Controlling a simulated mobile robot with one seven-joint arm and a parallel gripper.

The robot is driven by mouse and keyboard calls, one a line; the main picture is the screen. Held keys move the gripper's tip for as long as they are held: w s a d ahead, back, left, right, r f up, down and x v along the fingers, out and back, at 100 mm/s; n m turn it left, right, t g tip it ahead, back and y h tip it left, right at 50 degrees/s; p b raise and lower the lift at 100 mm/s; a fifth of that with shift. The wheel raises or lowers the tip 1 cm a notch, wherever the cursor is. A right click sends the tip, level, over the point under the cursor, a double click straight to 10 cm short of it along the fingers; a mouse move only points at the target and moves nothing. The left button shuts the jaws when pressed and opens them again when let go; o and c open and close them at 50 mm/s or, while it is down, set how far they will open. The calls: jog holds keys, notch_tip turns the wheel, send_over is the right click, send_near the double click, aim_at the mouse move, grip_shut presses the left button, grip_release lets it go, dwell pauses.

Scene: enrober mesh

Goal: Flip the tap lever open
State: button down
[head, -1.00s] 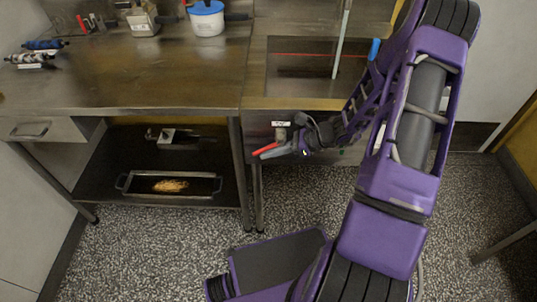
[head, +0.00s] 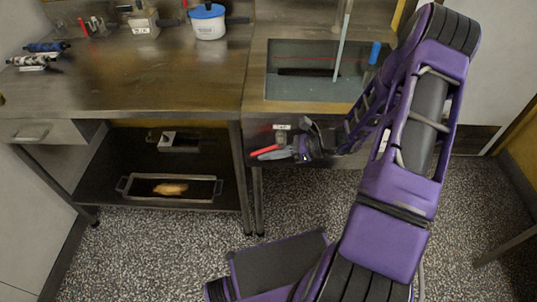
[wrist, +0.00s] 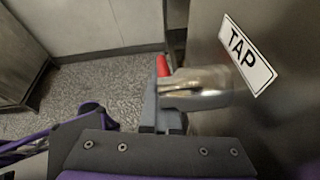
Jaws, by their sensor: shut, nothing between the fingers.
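The red tap lever (head: 264,150) sticks out to the left in front of the sink unit, below a small label. In the wrist view its red part (wrist: 162,66) shows just past my fingers, beside the metal tap body (wrist: 195,88). The label reading TAP (wrist: 247,55) is on the steel panel to the right. My gripper (head: 274,155) is shut and empty, right at the lever; its grey fingers (wrist: 150,112) lie along the left of the tap body. I cannot tell whether they touch the lever, and the fingers hide part of it.
The sink basin (head: 300,90) is above, with a pale rod and a blue-ended item in it. A steel table (head: 130,80) stands left, with a blue-lidded pot (head: 208,22) and a lower shelf holding a tray (head: 127,190).

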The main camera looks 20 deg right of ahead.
jog(key=shift+w+a+r, duration=0.1)
jog(key=shift+w+r, duration=0.05)
jog(key=shift+r, duration=0.25)
dwell(0.4)
jog(key=shift+d+r, duration=0.1)
jog(key=shift+d, duration=0.15)
jog(key=p+v, duration=0.1)
jog(key=v, duration=1.6)
jog(key=shift+s+f+p, duration=0.25)
jog(key=shift+f+p, duration=0.1)
jog(key=shift+f, duration=0.05)
jog(key=s+h+p, duration=0.1)
jog(key=h+p, duration=0.1)
jog(key=p, duration=0.1)
jog(key=s+d+f+h+p, duration=0.1)
jog(key=h+p, duration=0.1)
jog(key=p, duration=0.1)
jog(key=shift+d+f, duration=0.2)
